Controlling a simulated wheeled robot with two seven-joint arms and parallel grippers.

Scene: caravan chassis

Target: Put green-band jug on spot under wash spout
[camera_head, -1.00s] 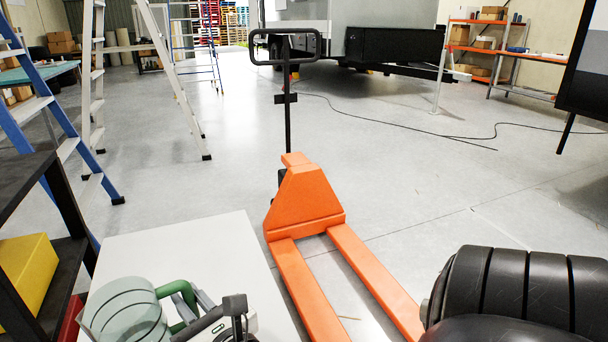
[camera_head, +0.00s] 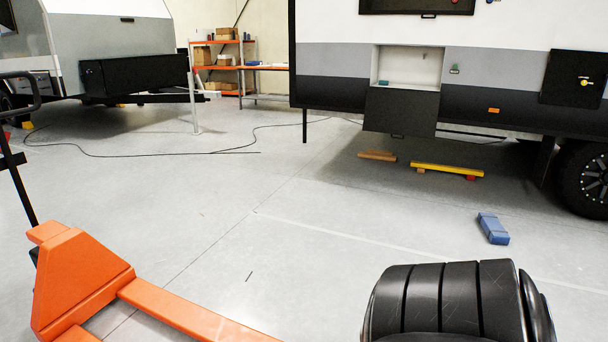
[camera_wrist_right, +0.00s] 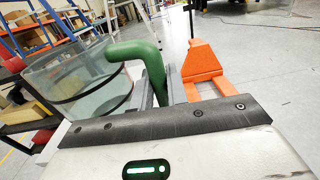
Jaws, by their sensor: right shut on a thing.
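The green-band jug (camera_wrist_right: 80,85) shows in the right wrist view as a clear round vessel with dark rings and a green handle (camera_wrist_right: 140,50). My right gripper (camera_wrist_right: 163,92) is shut on the handle, with grey fingers beside its lower part. The jug and right gripper are outside the head view. The nearer caravan (camera_head: 340,62) shows a white open recess (camera_head: 408,66) with its dark flap hanging down. Small greenish details sit in and beside it; I cannot make out a wash spout or a marked spot. My left gripper is not in view.
An orange pallet truck (camera_head: 80,280) stands at lower left. A blue block (camera_head: 493,228) lies on the floor; a yellow bar (camera_head: 446,170) and wooden block (camera_head: 377,156) lie under the caravan. A black cable (camera_head: 150,155) crosses the floor. The middle floor is clear.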

